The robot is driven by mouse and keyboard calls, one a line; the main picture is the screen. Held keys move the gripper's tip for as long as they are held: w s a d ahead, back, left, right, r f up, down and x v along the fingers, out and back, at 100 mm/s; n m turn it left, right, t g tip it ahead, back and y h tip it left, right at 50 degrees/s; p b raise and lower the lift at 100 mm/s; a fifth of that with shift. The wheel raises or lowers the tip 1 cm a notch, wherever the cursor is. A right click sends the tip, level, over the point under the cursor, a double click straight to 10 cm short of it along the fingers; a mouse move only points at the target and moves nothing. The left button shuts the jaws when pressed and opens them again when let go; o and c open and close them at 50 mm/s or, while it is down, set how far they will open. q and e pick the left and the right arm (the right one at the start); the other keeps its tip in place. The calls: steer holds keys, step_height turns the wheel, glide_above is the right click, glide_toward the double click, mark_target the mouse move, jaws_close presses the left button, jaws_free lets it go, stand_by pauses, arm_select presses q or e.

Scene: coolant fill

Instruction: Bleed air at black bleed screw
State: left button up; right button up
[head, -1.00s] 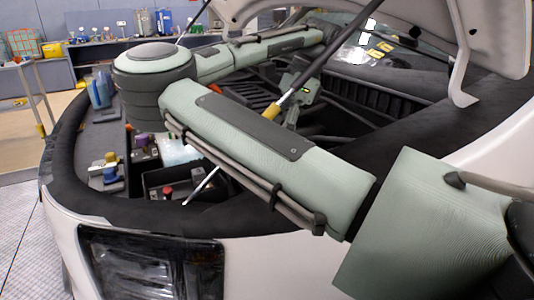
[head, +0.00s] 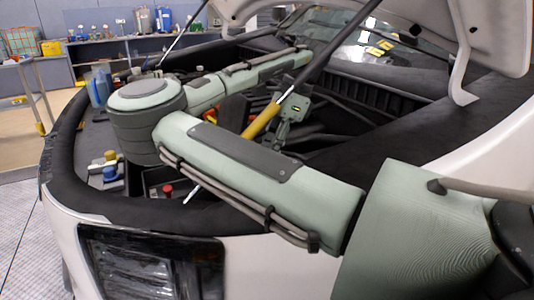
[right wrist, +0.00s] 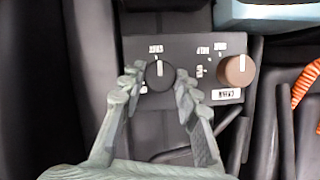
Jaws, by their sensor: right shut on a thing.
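The black bleed screw (right wrist: 157,76) shows in the right wrist view as a round black knob with a white mark on its face. It sits on the left part of a dark panel (right wrist: 190,45) with white labels, partly hidden or too small to read. My right gripper (right wrist: 159,82) is shut on it, with one green finger on each side. In the head view my right arm crosses the open engine bay and folds back at the elbow; the screw cannot be made out there. My left gripper is in neither view.
A brown knob (right wrist: 236,70) stands right of the black screw on the same panel. An orange corrugated hose (right wrist: 307,80) runs at the right edge. In the head view a hood strut with a yellow lower end (head: 263,121) stands beside my arm. Blue and yellow caps lie at left.

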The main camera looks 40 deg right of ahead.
steer(key=shift+n, duration=0.4)
steer(key=shift+c, duration=0.4)
steer(key=n+g, duration=0.1)
steer(key=n, duration=0.2)
steer(key=shift+w+y, duration=0.15)
steer(key=shift+y, duration=0.25)
steer(key=n+g, duration=0.2)
steer(key=n, duration=0.2)
steer(key=shift+w+n, duration=0.15)
steer(key=shift+n, duration=0.15)
steer(key=n+g, duration=0.1)
steer(key=n, duration=0.3)
steer(key=shift+w+n+g, duration=0.15)
steer(key=shift+n+g, duration=0.15)
steer(key=shift+g, duration=0.1)
steer(key=shift+a+n+g+h, duration=0.1)
steer(key=shift+n+g+h, duration=0.6)
steer(key=shift+n, duration=1.2)
steer(key=o, duration=1.2)
steer(key=shift+c, duration=0.2)
steer(key=shift+w+r, duration=0.1)
